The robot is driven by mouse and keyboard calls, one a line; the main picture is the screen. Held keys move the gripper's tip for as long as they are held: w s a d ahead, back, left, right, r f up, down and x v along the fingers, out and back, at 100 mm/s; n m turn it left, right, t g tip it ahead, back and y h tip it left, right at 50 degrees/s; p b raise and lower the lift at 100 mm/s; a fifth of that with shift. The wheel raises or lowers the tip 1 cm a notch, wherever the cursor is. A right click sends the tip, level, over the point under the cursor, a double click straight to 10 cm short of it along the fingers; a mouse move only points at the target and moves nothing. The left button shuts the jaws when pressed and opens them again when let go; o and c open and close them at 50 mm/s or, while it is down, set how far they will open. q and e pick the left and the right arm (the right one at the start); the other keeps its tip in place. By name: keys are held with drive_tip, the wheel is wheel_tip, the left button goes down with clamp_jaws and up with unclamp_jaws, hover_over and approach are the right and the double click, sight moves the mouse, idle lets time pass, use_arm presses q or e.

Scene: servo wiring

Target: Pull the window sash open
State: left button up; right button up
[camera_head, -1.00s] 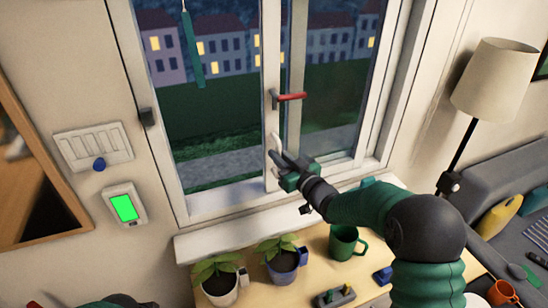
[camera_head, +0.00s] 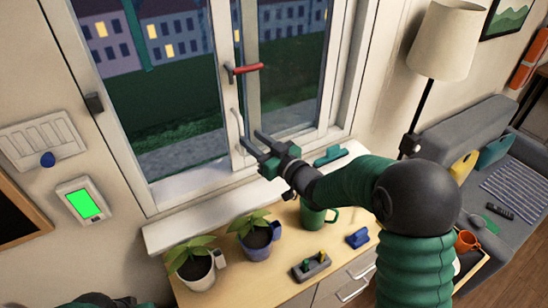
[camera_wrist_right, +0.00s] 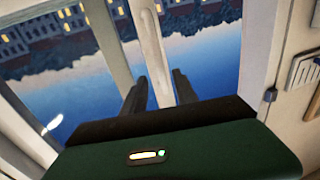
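The window sash (camera_head: 221,60) has a pale frame with a red lever handle (camera_head: 247,69) lying level. Below the lever is a white upright pull handle (camera_head: 238,124). It also shows in the right wrist view (camera_wrist_right: 151,55), rising just beyond and between my fingertips. My right gripper (camera_head: 250,138) is open, its two dark fingers apart and pointing at the lower end of the pull handle. The fingers also show apart in the right wrist view (camera_wrist_right: 159,88), with nothing clamped between them. I cannot tell whether the sash stands slightly ajar.
Two potted plants (camera_head: 194,264) (camera_head: 256,233), a green mug (camera_head: 314,216) and a small grey tray (camera_head: 311,266) stand on the wooden cabinet top below my right arm. A floor lamp (camera_head: 440,42) and grey sofa (camera_head: 472,125) stand to the right.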

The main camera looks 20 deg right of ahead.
drive_tip(key=b+v, duration=0.1)
drive_tip(key=v, duration=0.9)
drive_tip(key=shift+s+d, duration=0.25)
drive_tip(key=shift+s, duration=0.1)
drive_tip(key=s+d+f+m+g+h, duration=0.1)
drive_tip(key=s+f+m+g+h, duration=0.15)
drive_tip(key=f, duration=0.35)
drive_tip(key=s+d+f+m+g+h, duration=0.1)
drive_tip(key=s+d+f+g+h, duration=0.1)
drive_tip(key=f+g+h, duration=0.3)
drive_tip(key=s+a+f+g, duration=0.1)
drive_tip(key=s+f+g, duration=0.2)
drive_tip(key=s+f, duration=0.2)
drive_tip(key=s+a+f+m+g, duration=0.1)
drive_tip(key=s+f, duration=0.4)
drive_tip(key=s, duration=0.7)
drive_tip(key=shift+a+g, duration=0.85)
drive_tip(key=shift+g, duration=0.4)
